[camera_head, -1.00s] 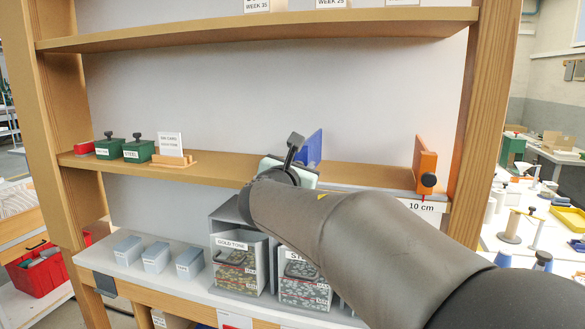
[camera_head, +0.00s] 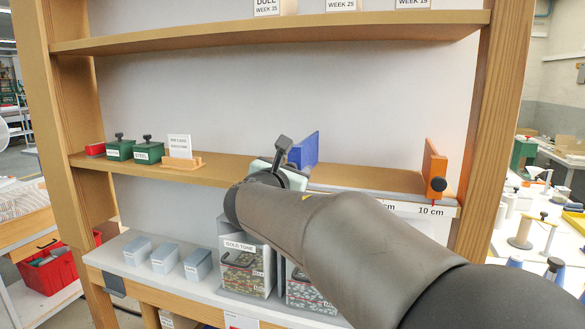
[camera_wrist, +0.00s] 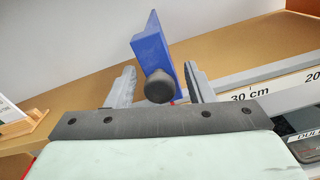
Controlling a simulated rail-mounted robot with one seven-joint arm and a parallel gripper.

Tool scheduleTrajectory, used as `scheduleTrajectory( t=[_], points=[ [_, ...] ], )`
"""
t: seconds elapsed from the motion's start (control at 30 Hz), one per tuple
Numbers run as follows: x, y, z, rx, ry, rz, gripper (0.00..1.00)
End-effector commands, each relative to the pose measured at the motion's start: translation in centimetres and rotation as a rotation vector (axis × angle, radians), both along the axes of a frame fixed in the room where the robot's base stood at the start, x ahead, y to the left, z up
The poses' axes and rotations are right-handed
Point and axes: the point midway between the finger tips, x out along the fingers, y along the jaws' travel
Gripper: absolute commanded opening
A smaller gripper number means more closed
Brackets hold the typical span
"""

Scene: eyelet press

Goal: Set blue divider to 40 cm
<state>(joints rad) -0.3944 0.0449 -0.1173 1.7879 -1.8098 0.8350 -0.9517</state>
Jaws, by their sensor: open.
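The blue divider (camera_head: 304,151) stands upright on the middle shelf, right behind my gripper in the head view. In the wrist view the blue divider (camera_wrist: 152,48) has a dark round knob (camera_wrist: 160,87) facing me. My gripper (camera_wrist: 163,88) is open, with one finger on each side of the knob; I cannot tell whether either finger touches. The scale strip (camera_wrist: 270,88) on the shelf's front edge reads "30 cm" just right of the gripper, with "20" farther right.
An orange divider (camera_head: 434,166) with a dark knob stands at the shelf's right end. Green boxes (camera_head: 148,150) and a card in a wooden holder (camera_head: 182,150) stand at the left. Bins of eyelets (camera_head: 245,270) are below. The shelf between holder and blue divider looks clear.

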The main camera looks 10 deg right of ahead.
Motion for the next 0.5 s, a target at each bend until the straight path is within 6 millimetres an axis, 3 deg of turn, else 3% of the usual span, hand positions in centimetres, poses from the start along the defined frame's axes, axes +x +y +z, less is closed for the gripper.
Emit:
scheduleTrajectory(
  t=[0.5],
  points=[
    [-10.2, 6.0, -0.1, 0.001, -0.003, 0.005, 0.48]
  ],
)
